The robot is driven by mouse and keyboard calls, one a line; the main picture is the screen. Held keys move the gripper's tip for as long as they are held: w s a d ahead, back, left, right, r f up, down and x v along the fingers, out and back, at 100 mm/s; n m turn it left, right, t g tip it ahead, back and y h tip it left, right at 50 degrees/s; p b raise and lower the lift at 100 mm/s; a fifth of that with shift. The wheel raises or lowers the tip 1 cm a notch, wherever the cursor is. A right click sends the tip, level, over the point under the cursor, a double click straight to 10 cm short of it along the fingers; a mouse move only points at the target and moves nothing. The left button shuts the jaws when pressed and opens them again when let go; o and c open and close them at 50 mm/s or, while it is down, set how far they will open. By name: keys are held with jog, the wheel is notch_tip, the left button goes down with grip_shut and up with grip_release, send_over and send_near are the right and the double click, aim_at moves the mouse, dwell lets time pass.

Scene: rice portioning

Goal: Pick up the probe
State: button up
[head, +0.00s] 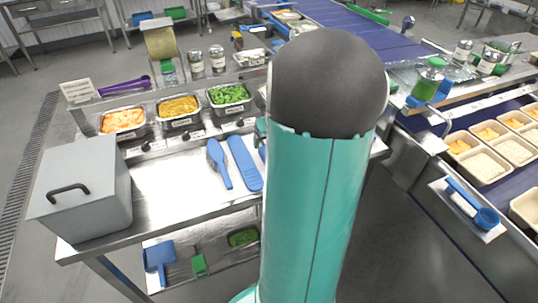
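I cannot make out a thing that is surely the probe. On the steel table (180,205) lie a blue brush-like tool (219,163) and a flat blue paddle-like tool (245,164), side by side. A small blue piece shows at the edge of my arm, right of the paddle, mostly hidden. A purple long-handled tool (124,86) lies on the back shelf. My large teal arm link with its dark grey joint fills the middle and hides part of the table. My gripper does not show.
A grey lidded box (85,195) stands at the table's left. Steel pans of orange (122,119), yellow (178,106) and green food (229,94) line the back. A blue conveyor (415,150) with trays (477,158) runs at right. A blue scoop (472,203) lies beside it.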

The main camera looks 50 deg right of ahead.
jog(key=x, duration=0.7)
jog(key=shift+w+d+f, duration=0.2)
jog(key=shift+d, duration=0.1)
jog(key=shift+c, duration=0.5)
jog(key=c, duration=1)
